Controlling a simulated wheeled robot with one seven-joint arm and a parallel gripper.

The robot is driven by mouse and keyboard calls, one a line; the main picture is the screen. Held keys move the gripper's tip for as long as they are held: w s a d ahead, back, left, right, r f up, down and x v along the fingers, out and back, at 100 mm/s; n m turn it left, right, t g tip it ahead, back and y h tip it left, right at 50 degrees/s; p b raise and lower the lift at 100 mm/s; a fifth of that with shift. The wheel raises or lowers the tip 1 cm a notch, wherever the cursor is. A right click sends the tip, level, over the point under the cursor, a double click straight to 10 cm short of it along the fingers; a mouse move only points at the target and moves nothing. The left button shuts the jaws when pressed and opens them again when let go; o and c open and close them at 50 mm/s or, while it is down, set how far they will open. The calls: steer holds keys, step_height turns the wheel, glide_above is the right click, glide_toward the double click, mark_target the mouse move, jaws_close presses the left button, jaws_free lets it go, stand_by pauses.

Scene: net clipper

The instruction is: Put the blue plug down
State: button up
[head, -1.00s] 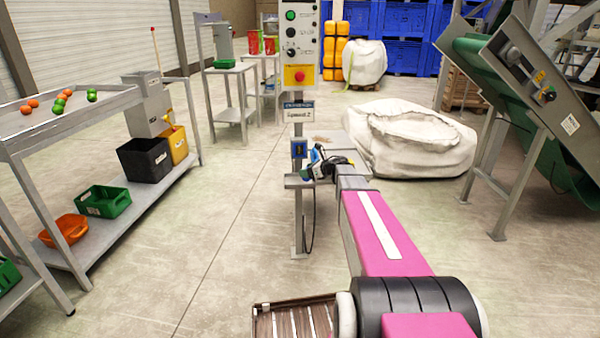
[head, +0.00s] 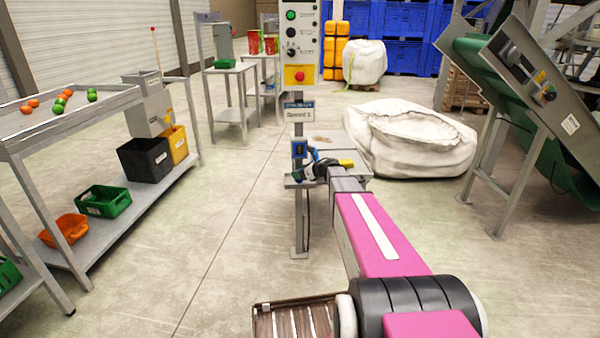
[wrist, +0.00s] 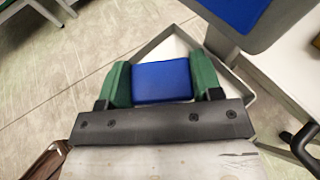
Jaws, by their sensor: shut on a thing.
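The blue plug (wrist: 161,80) is a small blue block between the green finger pads of my gripper (wrist: 161,84) in the wrist view. The gripper is shut on it, with a pad against each side. A shallow pale tray (wrist: 238,82) with a grey rim lies below and behind the plug; I cannot tell whether they touch. In the head view, my gripper (head: 303,174) is at the small grey tray (head: 292,184) on the post. The plug is too small to make out there.
A grey control panel with a red button (head: 299,74) stands on the post, above a small blue-faced box (head: 299,149). A dark cable hangs beside the post. A white sack (head: 415,140) lies to the right. A shelf rack with bins (head: 145,158) stands left.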

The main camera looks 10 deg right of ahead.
steer(key=shift+f, duration=0.3)
steer(key=o, duration=1)
